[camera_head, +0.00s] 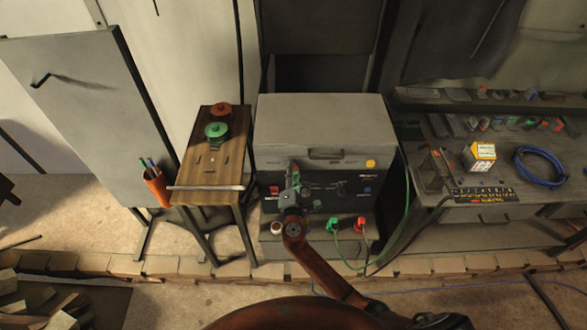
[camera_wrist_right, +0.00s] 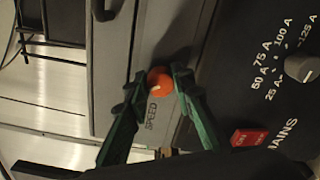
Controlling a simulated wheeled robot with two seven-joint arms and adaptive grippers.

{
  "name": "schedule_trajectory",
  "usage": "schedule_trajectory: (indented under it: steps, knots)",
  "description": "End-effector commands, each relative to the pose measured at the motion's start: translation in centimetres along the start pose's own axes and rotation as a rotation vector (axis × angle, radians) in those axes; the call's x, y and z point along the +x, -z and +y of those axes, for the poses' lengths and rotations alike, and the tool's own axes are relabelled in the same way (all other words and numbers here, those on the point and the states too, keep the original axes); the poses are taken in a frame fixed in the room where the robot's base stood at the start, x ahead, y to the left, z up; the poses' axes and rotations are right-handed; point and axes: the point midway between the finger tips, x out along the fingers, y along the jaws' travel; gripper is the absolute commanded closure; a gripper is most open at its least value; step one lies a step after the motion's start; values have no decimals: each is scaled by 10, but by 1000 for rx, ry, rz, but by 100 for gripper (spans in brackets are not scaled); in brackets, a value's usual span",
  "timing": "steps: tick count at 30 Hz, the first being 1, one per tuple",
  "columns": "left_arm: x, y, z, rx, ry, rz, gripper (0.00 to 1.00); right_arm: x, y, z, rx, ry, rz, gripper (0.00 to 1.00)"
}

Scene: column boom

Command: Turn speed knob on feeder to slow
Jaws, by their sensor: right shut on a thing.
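The feeder (camera_head: 325,122) is a light grey box above a dark control panel in the head view. Its round orange speed knob (camera_wrist_right: 160,79) has a small pale mark and sits by the printed word SPEED in the right wrist view. My right gripper (camera_wrist_right: 160,76), with green fingers, is shut on this knob, one finger on each side. In the head view my right gripper (camera_head: 293,171) is at the feeder's front and largely covers the knob. No slow or fast marking is readable. My left gripper is not in view.
A grey dial (camera_wrist_right: 301,67) with ampere marks and a red switch (camera_wrist_right: 249,137) are on the dark panel beside my gripper. A narrow wooden table (camera_head: 205,160) stands left of the feeder. A bench (camera_head: 488,216) with a blue cable coil (camera_head: 540,167) stands right.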

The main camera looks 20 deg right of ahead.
Motion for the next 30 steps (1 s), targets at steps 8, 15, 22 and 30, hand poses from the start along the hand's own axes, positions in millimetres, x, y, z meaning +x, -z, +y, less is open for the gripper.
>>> schedule_trajectory:
  steps: [8,15,22,30]
  knots:
    - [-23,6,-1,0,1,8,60,-1,1,3,-265,-1,7,100]
    - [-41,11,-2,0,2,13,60,-1,1,3,-494,-1,6,100]
    - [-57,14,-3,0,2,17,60,-1,2,4,-700,-3,6,100]
    - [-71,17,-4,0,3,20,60,-1,3,2,-886,-2,7,100]
